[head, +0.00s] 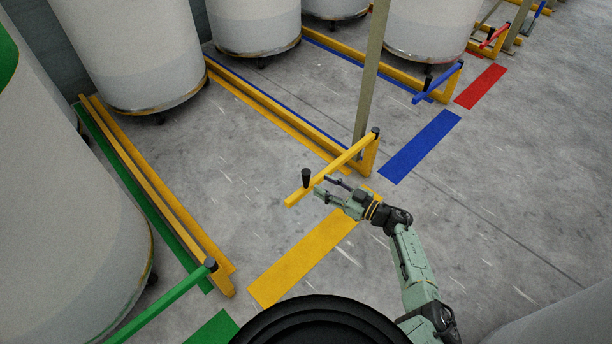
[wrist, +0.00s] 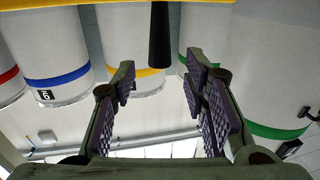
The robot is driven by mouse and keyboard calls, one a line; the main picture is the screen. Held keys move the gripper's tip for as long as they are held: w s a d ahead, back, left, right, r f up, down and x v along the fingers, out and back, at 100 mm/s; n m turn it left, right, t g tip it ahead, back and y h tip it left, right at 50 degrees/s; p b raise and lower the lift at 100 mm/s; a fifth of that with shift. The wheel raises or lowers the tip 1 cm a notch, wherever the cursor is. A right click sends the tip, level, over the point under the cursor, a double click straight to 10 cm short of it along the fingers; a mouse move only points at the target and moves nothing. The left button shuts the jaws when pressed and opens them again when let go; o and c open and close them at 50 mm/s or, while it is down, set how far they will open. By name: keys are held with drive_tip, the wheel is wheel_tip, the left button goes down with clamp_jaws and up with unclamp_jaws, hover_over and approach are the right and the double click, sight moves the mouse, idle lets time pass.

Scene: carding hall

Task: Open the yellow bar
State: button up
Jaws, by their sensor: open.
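The yellow bar (head: 335,165) runs from a yellow post at its right end, out to the lower left, across the front of the yellow-marked bay. A black upright handle (head: 305,178) stands near its free end. My gripper (head: 319,184) is open and empty, just right of the handle, with its fingers pointing towards it. In the wrist view the handle (wrist: 160,38) shows ahead, between the open fingers (wrist: 160,70), apart from both. The yellow bar (wrist: 50,4) crosses the top edge there.
A yellow floor patch (head: 310,257) lies in front of the bay, with clear grey floor to its right. The bay's floor between the yellow rails (head: 160,190) is empty. A green bar (head: 160,304) is at lower left, a blue bar (head: 437,83) at upper right. Large white cans stand behind.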

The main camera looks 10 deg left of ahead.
sight(306, 175)
drive_tip(key=x, duration=0.8)
drive_tip(key=shift+b, duration=0.4)
drive_tip(key=shift+d, duration=0.1)
clamp_jaws()
